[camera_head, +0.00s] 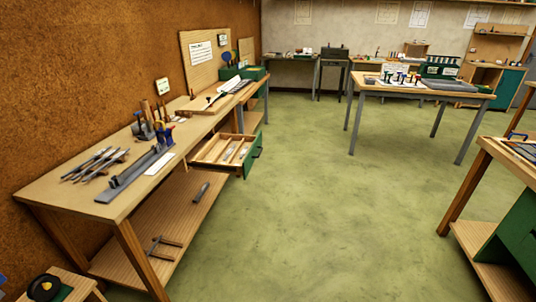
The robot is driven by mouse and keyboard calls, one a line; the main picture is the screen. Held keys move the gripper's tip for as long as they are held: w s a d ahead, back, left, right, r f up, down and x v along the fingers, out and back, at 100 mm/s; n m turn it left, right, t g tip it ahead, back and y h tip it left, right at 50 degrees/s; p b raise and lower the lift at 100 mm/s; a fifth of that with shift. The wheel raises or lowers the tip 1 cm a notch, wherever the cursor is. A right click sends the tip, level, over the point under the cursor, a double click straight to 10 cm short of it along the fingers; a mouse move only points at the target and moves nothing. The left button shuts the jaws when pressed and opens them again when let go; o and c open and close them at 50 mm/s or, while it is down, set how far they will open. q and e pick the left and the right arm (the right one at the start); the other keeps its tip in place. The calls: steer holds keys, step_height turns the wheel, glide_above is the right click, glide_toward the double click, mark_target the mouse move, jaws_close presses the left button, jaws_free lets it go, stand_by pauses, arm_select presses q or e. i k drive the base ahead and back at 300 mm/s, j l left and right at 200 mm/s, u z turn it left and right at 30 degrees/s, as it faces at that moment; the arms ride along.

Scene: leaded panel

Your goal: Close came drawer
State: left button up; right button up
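A wooden drawer with a green front (253,155) stands pulled out from under the long workbench on the left. Its open top shows dividers and several pale strips lying inside (226,150). The front faces right, towards the open floor. A second green panel or drawer front shows just below and behind it, partly hidden. Neither of my grippers is in view, and nothing touches the drawer.
The workbench (95,205) carries tools, a long grey metal bar (137,174) and a green box (247,73). Its lower shelf holds clamps. Another table (420,91) stands back right, a bench with green cabinet (520,235) at right. The green floor (310,215) between is clear.

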mark_target(210, 157)
steer(key=i+l+u, duration=0.15)
steer(key=u, duration=0.25)
steer(key=i+l+u, duration=0.55)
steer(key=u, duration=0.2)
